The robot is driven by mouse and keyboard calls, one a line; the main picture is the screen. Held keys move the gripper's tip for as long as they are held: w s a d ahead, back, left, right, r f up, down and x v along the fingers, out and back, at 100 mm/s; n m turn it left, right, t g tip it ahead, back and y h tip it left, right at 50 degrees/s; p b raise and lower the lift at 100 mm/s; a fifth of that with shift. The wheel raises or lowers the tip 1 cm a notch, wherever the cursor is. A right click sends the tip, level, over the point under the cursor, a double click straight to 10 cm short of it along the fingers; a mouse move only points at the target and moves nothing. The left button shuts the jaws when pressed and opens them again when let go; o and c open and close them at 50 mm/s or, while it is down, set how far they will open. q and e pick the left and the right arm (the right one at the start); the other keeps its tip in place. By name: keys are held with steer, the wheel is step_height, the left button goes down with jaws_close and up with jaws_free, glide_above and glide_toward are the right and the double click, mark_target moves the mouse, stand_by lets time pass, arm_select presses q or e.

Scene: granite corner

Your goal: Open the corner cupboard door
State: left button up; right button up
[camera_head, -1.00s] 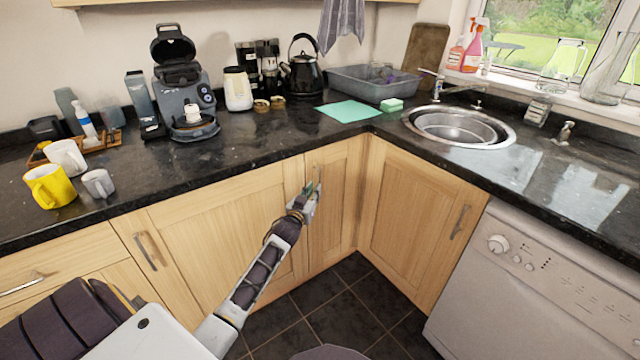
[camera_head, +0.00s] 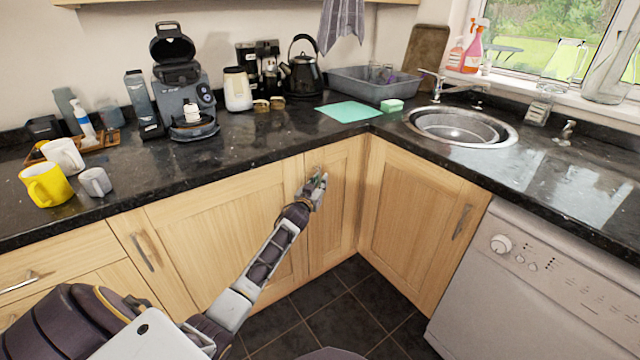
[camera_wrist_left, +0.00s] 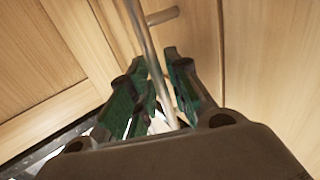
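The corner cupboard door (camera_head: 338,205) is a narrow light-wood panel left of the inner corner, and it looks shut. Its metal bar handle shows in the left wrist view (camera_wrist_left: 146,38), running down between my fingers. My left gripper (camera_head: 318,181) is at the upper left part of this door and hides most of the handle in the head view. In the left wrist view my left gripper (camera_wrist_left: 155,62) is open, with green-padded fingers on either side of the bar. Small gaps seem to remain beside the bar. My right gripper is not in view.
A wider cupboard door (camera_head: 225,225) adjoins on the left. Another door (camera_head: 415,220) with its own handle (camera_head: 461,221) meets the corner on the right, beside a dishwasher (camera_head: 540,290). The dark worktop (camera_head: 270,140) overhangs above. The tiled floor (camera_head: 340,310) below is clear.

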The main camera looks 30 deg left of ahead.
arm_select(q)
steer(key=shift+w, duration=0.1)
jaws_close()
steer(key=shift+d, duration=0.15)
stand_by(0.5)
